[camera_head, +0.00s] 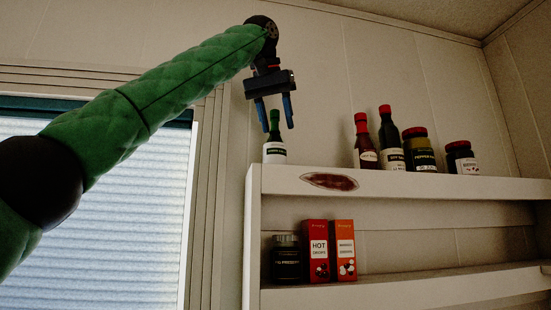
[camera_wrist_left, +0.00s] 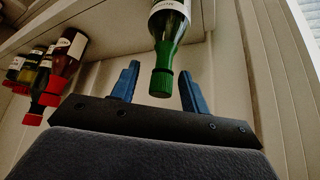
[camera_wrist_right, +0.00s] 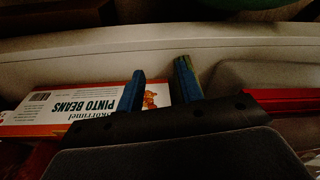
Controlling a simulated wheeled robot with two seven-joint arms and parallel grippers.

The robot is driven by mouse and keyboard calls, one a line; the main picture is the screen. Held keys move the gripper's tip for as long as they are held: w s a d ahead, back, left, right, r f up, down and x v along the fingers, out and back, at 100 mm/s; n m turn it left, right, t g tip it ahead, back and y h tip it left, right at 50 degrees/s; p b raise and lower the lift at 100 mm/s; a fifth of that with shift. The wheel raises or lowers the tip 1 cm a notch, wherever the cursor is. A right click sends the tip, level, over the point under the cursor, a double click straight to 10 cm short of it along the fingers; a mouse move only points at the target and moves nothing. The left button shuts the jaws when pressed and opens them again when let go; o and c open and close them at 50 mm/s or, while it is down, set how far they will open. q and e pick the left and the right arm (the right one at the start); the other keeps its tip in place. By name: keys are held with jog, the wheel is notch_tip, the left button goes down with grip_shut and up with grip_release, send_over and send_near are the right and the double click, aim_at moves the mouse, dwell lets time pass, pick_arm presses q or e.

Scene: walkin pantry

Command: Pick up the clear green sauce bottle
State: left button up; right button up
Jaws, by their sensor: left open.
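The clear green sauce bottle (camera_head: 274,140) stands upright at the left end of the top shelf, with a green cap and a white label. My left gripper (camera_head: 275,115) is open just above it, its blue fingers on either side of the cap. In the left wrist view the green bottle (camera_wrist_left: 168,45) shows with its cap (camera_wrist_left: 161,84) between the finger tips, apart from both fingers. My right gripper (camera_wrist_right: 158,80) is open in the right wrist view, near a Pinto Beans box (camera_wrist_right: 70,108). It is out of the head view.
On the top shelf (camera_head: 400,187), a red-capped bottle (camera_head: 365,142), a dark red-capped bottle (camera_head: 390,140) and jars (camera_head: 419,150) stand right of the green bottle, across a gap. Below are a dark jar (camera_head: 286,262) and red boxes (camera_head: 316,250). A blind-covered window (camera_head: 130,215) is at left.

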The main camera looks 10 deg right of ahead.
pick_arm(q)
jog(key=shift+w+f, duration=0.1)
jog(key=shift+f, duration=0.2)
jog(key=c, duration=0.3)
grip_shut()
jog(key=shift+r, duration=0.1)
